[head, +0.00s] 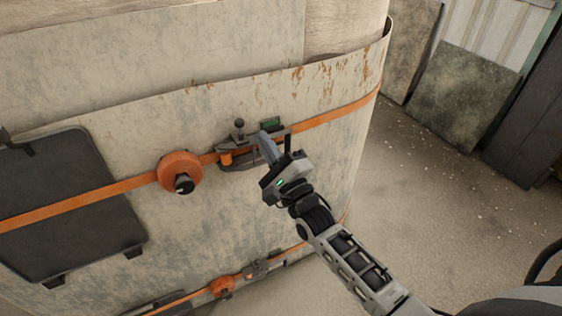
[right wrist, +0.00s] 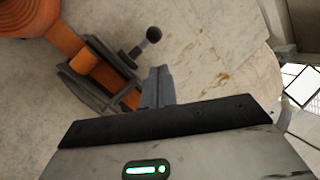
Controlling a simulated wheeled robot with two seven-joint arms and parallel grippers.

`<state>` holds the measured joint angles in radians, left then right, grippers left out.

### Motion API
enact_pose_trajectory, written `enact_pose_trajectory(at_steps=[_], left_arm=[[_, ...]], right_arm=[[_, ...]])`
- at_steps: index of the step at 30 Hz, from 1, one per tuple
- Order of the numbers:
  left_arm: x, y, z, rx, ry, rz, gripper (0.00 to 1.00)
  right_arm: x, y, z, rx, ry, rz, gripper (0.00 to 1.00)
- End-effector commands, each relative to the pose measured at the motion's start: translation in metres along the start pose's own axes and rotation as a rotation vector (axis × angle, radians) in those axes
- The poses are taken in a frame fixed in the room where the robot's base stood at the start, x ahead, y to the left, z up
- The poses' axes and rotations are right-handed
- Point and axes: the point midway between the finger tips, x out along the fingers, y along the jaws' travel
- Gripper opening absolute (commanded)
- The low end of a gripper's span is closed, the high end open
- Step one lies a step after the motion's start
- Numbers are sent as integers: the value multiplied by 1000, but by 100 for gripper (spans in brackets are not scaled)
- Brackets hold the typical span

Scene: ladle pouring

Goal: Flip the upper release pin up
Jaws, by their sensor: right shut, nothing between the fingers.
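The upper release pin (head: 238,125), a dark stem with a round knob, sticks up from the upper latch (head: 236,155) on the orange strap around the large drum. In the right wrist view the pin's knob (right wrist: 153,34) shows above the latch (right wrist: 98,78). My right gripper (head: 268,146) is in front of the latch, just right of the pin and apart from its knob. Its fingers (right wrist: 158,85) are shut with nothing between them. Whether the fingers touch the latch body I cannot tell. My left gripper is not in view.
An orange ratchet wheel (head: 180,172) sits left of the latch on the upper strap (head: 338,113). A lower strap has a smaller orange wheel (head: 222,287) and latch (head: 262,268). A dark panel (head: 65,205) is on the drum's left. Floor (head: 430,190) at right is clear.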

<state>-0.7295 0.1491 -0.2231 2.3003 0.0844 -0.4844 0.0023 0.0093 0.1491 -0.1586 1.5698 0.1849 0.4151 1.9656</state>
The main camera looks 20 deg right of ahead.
Motion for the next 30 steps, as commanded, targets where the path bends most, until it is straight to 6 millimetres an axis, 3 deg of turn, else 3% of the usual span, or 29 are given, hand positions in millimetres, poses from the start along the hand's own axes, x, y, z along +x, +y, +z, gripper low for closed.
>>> enact_pose_trajectory(at_steps=[6,19,26,30], left_arm=[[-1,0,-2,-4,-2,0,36],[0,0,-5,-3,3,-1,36],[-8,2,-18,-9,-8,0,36],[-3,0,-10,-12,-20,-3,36]], right_arm=[[16,0,18,2,1,0,0],[19,-1,21,1,0,1,0],[28,-20,30,1,-1,1,0],[27,-19,29,1,-1,0,0]])
